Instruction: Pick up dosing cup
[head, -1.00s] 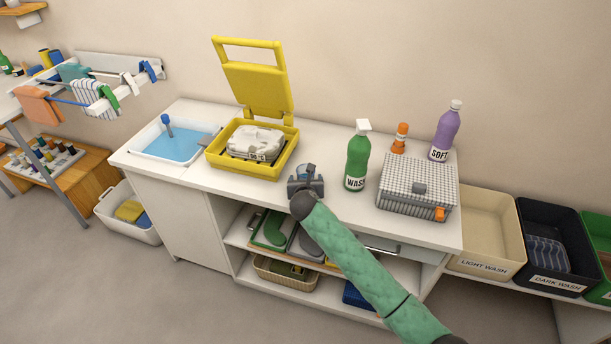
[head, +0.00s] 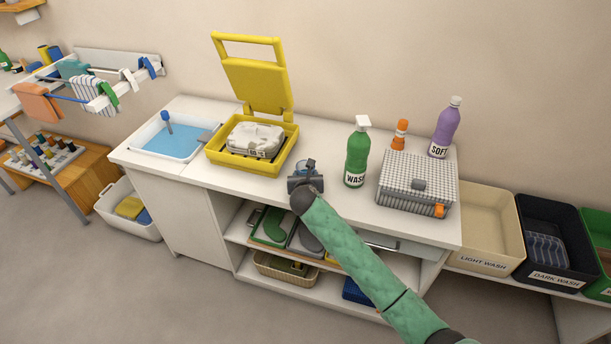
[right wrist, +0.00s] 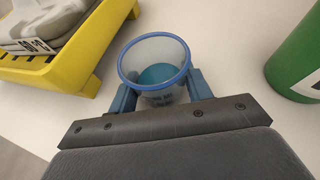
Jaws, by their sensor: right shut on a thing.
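The dosing cup (right wrist: 160,88) is a clear cup with a blue rim and blue liquid or a blue base inside, seen in the right wrist view. It also shows small in the head view (head: 311,163). My right gripper (right wrist: 158,92) has its blue fingers on either side of the cup and is shut on it. In the head view my right gripper (head: 306,178) is over the counter's front part, between the yellow box and the green bottle. Whether the cup touches the counter is hard to tell. My left gripper is not in view.
The open yellow box (head: 216,153) with a grey-white item (head: 255,138) stands left of the cup. The green WASH bottle (head: 357,154) stands close on the right, with a grey checked box (head: 415,175) beyond it. The white counter (head: 330,205) has a blue-water basin (head: 175,143) at left.

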